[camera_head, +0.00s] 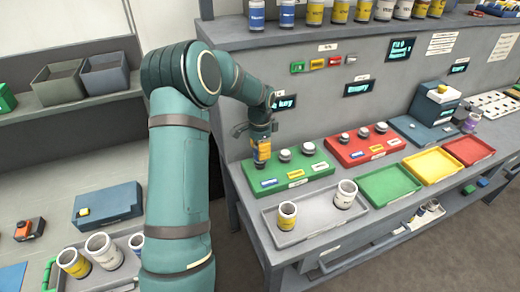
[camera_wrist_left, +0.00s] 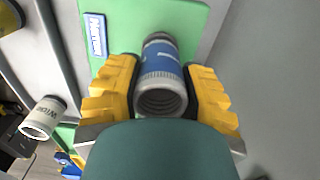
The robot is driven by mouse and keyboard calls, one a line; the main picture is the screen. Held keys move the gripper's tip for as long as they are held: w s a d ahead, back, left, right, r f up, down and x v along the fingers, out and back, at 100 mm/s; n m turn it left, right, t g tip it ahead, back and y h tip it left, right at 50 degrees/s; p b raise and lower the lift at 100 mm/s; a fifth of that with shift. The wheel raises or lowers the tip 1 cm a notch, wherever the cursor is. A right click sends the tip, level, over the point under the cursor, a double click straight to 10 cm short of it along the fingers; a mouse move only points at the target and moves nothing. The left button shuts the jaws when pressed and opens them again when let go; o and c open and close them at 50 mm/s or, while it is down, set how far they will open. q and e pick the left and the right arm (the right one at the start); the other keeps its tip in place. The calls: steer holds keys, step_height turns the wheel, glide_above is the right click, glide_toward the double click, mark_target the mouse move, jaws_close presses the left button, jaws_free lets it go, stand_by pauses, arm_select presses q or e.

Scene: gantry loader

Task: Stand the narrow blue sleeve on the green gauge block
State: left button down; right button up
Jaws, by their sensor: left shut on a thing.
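The narrow blue sleeve (camera_wrist_left: 162,82) shows in the left wrist view with its ribbed open end toward the camera. My left gripper (camera_head: 262,154) is shut on it, a yellow finger on each side. The green gauge block (camera_head: 288,173) lies on the workbench, with two grey round posts in sight and blue, yellow and white labels along its front. My left gripper is over the block's left end, above the blue label. The green block (camera_wrist_left: 190,22) also lies behind the sleeve in the wrist view. The sleeve's far end against the block is hidden. My right gripper is out of view.
A red gauge block (camera_head: 364,146) stands right of the green one. In front is a grey tray (camera_head: 312,213) with two sleeves, then green (camera_head: 390,184), yellow (camera_head: 432,164) and red trays. An upper shelf holds several sleeves.

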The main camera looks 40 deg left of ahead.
arm_select(q)
steer(key=c, duration=0.5)
jaws_free()
steer(key=shift+f, duration=0.1)
step_height(320, 180, up, 12)
stand_by(0.5)
